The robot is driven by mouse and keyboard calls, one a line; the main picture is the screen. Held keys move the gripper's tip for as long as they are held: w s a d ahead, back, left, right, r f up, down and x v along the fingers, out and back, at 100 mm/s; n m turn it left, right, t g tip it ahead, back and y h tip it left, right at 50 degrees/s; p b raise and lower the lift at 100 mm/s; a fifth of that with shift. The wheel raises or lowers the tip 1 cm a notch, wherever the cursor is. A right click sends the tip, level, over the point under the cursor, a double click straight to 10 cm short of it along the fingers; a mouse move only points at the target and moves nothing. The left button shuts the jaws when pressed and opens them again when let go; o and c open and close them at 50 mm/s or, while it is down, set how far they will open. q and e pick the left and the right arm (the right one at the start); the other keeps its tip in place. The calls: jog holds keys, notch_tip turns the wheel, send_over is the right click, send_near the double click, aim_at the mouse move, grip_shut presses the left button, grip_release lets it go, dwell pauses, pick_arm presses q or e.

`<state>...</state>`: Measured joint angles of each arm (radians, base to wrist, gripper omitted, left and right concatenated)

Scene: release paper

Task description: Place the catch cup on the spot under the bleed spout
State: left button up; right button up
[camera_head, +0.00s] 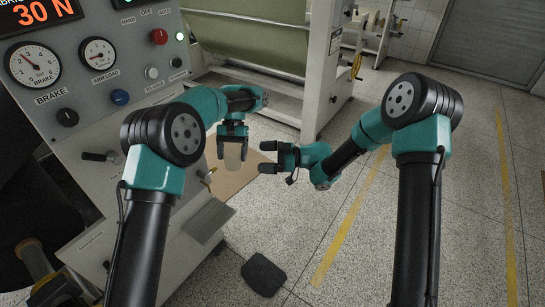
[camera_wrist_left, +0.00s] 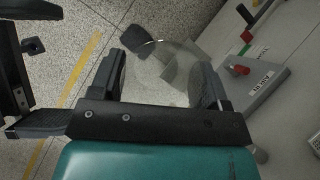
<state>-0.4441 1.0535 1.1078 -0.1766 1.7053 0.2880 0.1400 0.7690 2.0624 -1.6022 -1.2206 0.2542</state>
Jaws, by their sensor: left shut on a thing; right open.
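My left gripper (camera_head: 233,142) is shut on the catch cup (camera_head: 233,158), a pale translucent cup, held in front of the control panel. In the left wrist view the clear cup (camera_wrist_left: 165,72) sits between the two dark fingers of the left gripper (camera_wrist_left: 168,85). A small brass fitting (camera_head: 207,176) on the panel is just left of the cup; I cannot tell if it is the bleed spout. A red-knobbed valve (camera_wrist_left: 240,70) shows in the left wrist view beside a label. My right gripper (camera_head: 268,157) is open and empty, right of the cup. The marked spot is not identifiable.
The grey control panel (camera_head: 100,120) with gauges and knobs stands at the left. A brown flat surface (camera_head: 245,178) lies below and behind the cup. A dark pedal-like pad (camera_head: 263,275) is on the floor. The floor at the right is open, with yellow lines.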

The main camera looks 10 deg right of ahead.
aim_at(235, 148)
jog(key=x, duration=0.9)
jog(key=shift+a, duration=0.1)
jog(key=c, duration=0.9)
pick_arm(q)
jog(key=o, duration=1)
pick_arm(e)
jog(key=shift+c, duration=0.4)
pick_arm(q)
jog(key=shift+d, duration=0.1)
jog(key=v, duration=0.5)
jog(key=shift+r, duration=0.1)
pick_arm(e)
jog(key=shift+s+a+f, duration=0.1)
pick_arm(q)
jog(key=shift+v, duration=1.15)
jog(key=shift+w+a, duration=0.1)
jog(key=shift+a, duration=0.1)
